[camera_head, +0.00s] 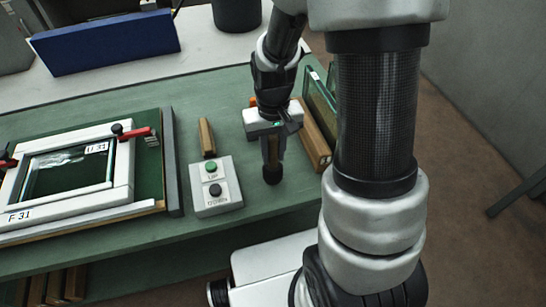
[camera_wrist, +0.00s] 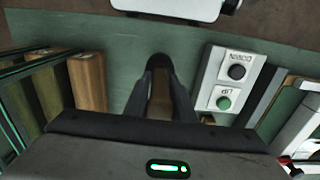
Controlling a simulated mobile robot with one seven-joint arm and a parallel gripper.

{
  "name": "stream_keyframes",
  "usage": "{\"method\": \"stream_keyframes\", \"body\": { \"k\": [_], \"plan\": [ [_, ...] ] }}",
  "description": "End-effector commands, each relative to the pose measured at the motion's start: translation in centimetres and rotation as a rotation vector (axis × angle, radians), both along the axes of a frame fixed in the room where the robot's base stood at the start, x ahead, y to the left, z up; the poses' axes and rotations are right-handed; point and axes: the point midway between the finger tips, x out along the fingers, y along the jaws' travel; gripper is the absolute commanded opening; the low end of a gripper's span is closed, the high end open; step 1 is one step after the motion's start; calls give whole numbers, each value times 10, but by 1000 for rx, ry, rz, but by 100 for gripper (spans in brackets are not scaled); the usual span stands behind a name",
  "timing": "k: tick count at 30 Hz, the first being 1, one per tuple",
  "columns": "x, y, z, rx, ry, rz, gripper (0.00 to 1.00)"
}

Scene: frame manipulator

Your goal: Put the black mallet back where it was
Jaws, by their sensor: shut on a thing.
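The black mallet (camera_head: 272,177) shows its dark head at the near end and a short brown part above it, over the green bench. My gripper (camera_head: 273,146) is above it and shut on its brown part. In the wrist view the mallet's black end (camera_wrist: 158,61) sticks out past the fingertips, and the brown part lies between the two fingers of my gripper (camera_wrist: 161,93). The rest of the mallet is hidden by my gripper. I cannot tell whether the mallet touches the bench.
A button box (camera_head: 215,186) stands left of the mallet, with a wooden piece (camera_head: 207,138) behind it. Wooden strips (camera_head: 313,140) and glass panes (camera_head: 320,100) are close on the right. A clamped white frame (camera_head: 122,180) lies at the left. Green bench (camera_head: 245,205) is bare around the mallet.

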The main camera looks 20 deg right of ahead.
Motion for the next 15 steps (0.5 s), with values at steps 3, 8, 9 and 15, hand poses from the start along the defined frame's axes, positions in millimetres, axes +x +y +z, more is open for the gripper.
{"method": "stream_keyframes", "body": {
  "k": [3, 8, 9, 15],
  "plan": [
    [0, 0, -16, 0, 2, 0, 1],
    [1, 0, -20, 0, -2, 0, 1],
    [1, 0, -20, 0, -2, 0, 1],
    [1, 0, -23, 0, -1, 0, 1]
  ]
}}
